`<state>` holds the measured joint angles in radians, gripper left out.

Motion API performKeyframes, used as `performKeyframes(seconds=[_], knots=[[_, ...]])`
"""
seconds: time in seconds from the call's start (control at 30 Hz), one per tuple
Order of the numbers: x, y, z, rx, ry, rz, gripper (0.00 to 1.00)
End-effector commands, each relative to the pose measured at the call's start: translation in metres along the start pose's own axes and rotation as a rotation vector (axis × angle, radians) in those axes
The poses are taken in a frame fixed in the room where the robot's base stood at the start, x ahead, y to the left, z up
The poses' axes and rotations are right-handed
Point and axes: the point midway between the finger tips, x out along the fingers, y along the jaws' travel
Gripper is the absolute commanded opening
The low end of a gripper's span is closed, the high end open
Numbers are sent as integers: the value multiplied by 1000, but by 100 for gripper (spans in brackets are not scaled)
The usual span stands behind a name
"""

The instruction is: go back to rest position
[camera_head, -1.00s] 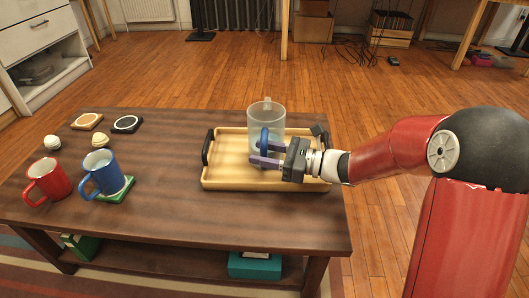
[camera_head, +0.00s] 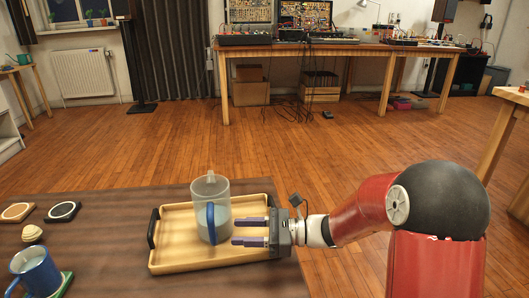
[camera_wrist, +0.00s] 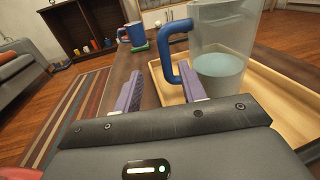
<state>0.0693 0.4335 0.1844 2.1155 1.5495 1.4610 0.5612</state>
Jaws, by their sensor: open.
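My gripper (camera_head: 236,232) is open and empty, just right of a clear pitcher (camera_head: 222,192) with a blue handle (camera_head: 210,224). The pitcher stands upright on a light wooden tray (camera_head: 180,262) and holds some pale liquid. In the wrist view the two purple fingers (camera_wrist: 160,92) point toward the pitcher (camera_wrist: 228,35). The handle (camera_wrist: 172,62) lies past the fingertips, close to the right finger; I cannot tell whether they touch.
The tray sits on a dark wooden table (camera_head: 110,240). A blue mug (camera_head: 36,272) on a green coaster, a ball-like item (camera_head: 32,234) and two coasters (camera_head: 62,211) are at left. A workbench (camera_head: 350,48) stands at the back. Open floor lies between.

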Motion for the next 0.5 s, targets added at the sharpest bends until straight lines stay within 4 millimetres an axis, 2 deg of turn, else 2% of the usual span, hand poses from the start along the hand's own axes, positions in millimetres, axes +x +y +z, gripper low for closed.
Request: performKeyframes(seconds=[0.17, 0.27, 0.4, 0.5], knots=[[-11, 47, 34, -227, 216, 124, 41], [-30, 83, 48, -424, 405, 229, 41], [-70, 124, 63, -702, 676, 376, 41], [-104, 146, 76, -898, 869, 482, 41]])
